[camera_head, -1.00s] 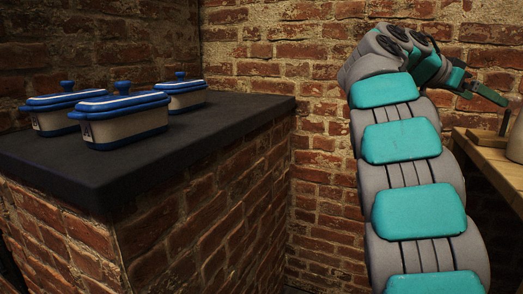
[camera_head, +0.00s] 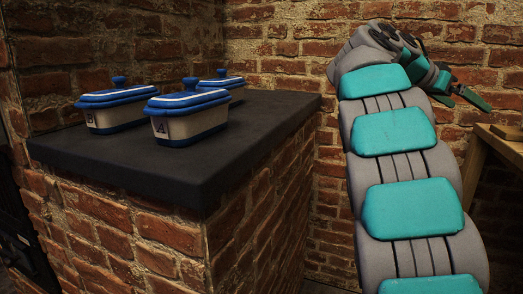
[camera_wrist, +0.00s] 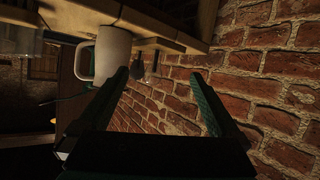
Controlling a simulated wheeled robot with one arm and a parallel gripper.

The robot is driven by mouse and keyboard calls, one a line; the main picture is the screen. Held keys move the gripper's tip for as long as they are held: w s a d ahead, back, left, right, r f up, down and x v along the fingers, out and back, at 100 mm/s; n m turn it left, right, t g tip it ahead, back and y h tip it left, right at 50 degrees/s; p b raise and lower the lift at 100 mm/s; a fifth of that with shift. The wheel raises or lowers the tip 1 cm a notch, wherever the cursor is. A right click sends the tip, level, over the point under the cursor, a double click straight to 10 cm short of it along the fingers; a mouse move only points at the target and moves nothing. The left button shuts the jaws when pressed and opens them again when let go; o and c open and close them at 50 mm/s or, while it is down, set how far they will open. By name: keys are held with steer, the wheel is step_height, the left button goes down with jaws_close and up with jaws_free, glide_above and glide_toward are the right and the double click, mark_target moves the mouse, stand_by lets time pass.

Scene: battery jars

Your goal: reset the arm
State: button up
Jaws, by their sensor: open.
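My gripper (camera_head: 467,100) is at the upper right of the head view, held in the air in front of the brick wall. In the wrist view its two fingers are wide apart with nothing between them (camera_wrist: 160,82). My arm rises at the right and bends over at its top. Three white jars with blue lids stand upright on a dark counter, well left of my gripper: one marked A (camera_head: 190,124) in front, one that seems marked B (camera_head: 115,118) at left, and one behind (camera_head: 228,82), partly hidden.
The dark counter (camera_head: 255,135) has a brick base and a bare right part. A wooden bench (camera_head: 482,155) stands at the right edge. A white mug (camera_wrist: 113,52) shows in the wrist view, left of the fingers. Brick wall (camera_head: 290,60) runs behind.

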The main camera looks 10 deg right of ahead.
steer(key=s+a+f+n+y+p, duration=0.2)
steer(key=s+a+f+n+y, duration=0.3)
steer(key=a+f, duration=0.4)
steer(key=s+a+f+n+y+p, duration=0.15)
steer(key=s+a+f+n, duration=0.25)
steer(key=s+a+f, duration=0.6)
steer(key=s+a+f+n+g+y+p, duration=0.1)
steer(key=s+a+f+n+y, duration=0.5)
steer(key=s+a+f, duration=1)
steer(key=shift+s+a+f+n+g+y+p, duration=0.2)
steer(key=shift+s+a+n+g+y+p, duration=0.3)
steer(key=shift+s, duration=0.4)
steer(key=shift+d, duration=0.3)
